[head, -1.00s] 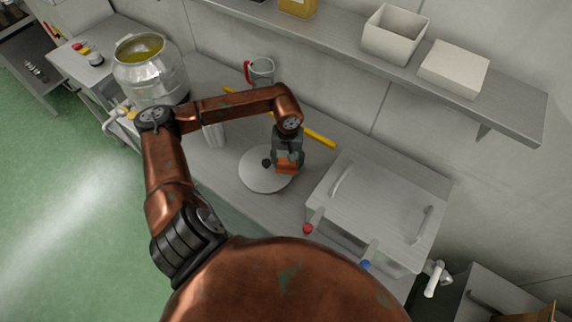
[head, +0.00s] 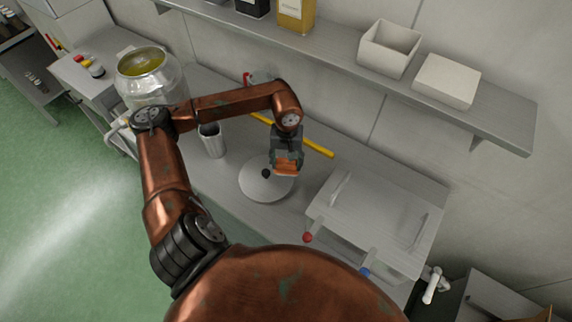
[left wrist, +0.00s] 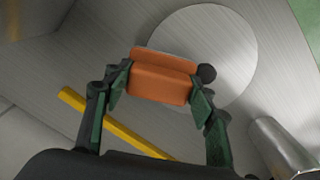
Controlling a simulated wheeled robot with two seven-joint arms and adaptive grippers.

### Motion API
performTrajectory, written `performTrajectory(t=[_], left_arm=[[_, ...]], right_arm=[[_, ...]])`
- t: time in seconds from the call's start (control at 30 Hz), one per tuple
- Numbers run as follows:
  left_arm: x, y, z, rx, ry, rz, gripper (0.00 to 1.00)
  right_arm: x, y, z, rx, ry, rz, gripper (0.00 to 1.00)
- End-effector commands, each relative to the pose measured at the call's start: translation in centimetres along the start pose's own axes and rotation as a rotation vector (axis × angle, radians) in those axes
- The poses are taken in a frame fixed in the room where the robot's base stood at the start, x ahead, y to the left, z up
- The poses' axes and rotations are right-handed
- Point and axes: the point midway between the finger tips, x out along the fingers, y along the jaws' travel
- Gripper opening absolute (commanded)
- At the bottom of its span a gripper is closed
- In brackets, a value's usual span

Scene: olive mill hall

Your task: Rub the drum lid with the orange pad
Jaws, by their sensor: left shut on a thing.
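The orange pad (head: 287,169) is held in my left gripper (head: 286,160), which is shut on it. In the left wrist view the orange pad (left wrist: 161,77) sits between the two green-padded fingers of the gripper (left wrist: 160,85). The drum lid (head: 262,187) is a pale grey disc with a dark knob (head: 266,173), lying on the metal counter. The pad is over the lid's right side, beside the knob. I cannot tell whether it touches the lid. The lid also shows in the left wrist view (left wrist: 225,40), partly hidden by the pad. My right gripper is not in view.
A metal cup (head: 213,141) stands left of the lid. A sink cover (head: 375,220) is to the right.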

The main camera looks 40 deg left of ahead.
Motion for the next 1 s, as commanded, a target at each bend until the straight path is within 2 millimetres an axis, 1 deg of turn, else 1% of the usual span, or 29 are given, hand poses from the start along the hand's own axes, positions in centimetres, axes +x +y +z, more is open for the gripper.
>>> performTrajectory(t=[0.27,0.63,1.0], left_arm=[[-0.1,0.0,0.0,0.000,0.000,0.000,0.32],[-2.9,0.0,0.0,0.000,0.001,0.000,0.32],[-2.9,0.0,0.0,0.000,-0.001,0.000,0.32]], right_arm=[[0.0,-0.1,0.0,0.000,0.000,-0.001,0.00],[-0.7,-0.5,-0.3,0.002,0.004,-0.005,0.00],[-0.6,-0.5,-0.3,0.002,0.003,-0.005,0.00]])
